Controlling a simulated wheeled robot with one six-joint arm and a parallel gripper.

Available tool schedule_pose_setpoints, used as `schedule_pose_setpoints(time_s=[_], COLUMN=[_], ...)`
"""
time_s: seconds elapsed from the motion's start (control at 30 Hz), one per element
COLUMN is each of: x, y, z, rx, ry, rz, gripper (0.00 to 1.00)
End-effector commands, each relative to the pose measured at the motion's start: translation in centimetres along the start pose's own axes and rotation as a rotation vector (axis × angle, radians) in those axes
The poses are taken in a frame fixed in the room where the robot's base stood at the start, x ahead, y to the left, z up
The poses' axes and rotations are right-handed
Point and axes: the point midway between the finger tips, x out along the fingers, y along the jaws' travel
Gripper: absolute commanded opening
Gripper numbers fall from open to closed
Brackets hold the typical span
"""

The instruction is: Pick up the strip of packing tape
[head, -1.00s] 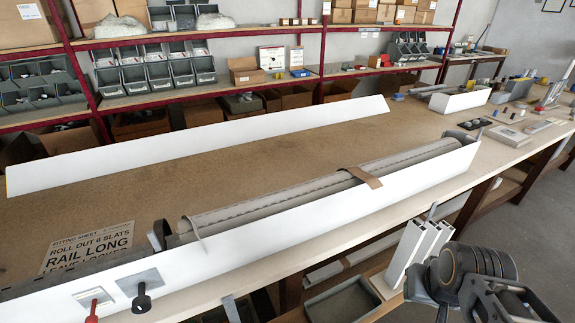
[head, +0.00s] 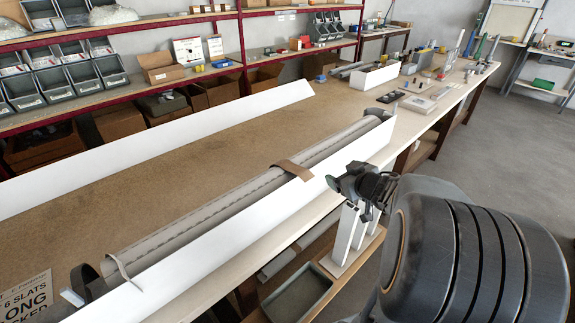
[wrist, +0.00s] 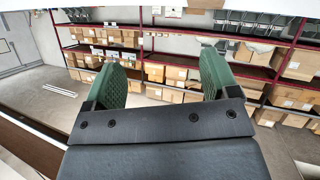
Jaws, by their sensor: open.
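A brown strip (head: 291,169), which looks like the packing tape, lies across the long grey slatted roll (head: 215,200) in the head view. It bends over the roll toward the near white profile wall. My gripper (head: 352,184) is to the right of the strip, beyond the near white wall and apart from the strip. In the wrist view my gripper (wrist: 163,78) is open, with two green pads wide apart and nothing between them. The strip does not show in the wrist view.
The near white profile (head: 250,232) runs along the bench's front edge. A loose white profile (head: 160,145) lies behind the roll. White upright profiles (head: 347,232) stand below my gripper. The bench surface (head: 130,215) between roll and rear profile is clear.

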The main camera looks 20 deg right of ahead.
Motion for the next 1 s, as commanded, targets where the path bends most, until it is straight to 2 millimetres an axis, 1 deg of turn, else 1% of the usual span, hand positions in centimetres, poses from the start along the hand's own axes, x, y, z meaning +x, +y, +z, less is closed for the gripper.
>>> schedule_pose_setpoints(time_s=[0.1, 0.23, 0.33, 0.43, 0.6, 0.7, 0.83, 1.0], x=[-0.8, -1.6, -1.4, 0.0, 2.9, 4.3, 5.5, 6.2], y=[-0.4, -1.2, -1.8, -2.5, -3.4, -3.9, -4.2, -4.5], z=[1.2, 2.1, 2.5, 2.6, 2.5, 2.4, 2.3, 2.2], rx=[0.036, 0.071, 0.087, 0.092, 0.093, 0.093, 0.092, 0.092], ry=[0.021, 0.03, 0.033, 0.034, 0.034, 0.033, 0.034, 0.034], rz=[-0.138, -0.25, -0.3, -0.321, -0.322, -0.32, -0.318, -0.317], gripper=[0.81, 0.81, 0.81, 0.81, 0.81, 0.81, 0.81, 0.81])
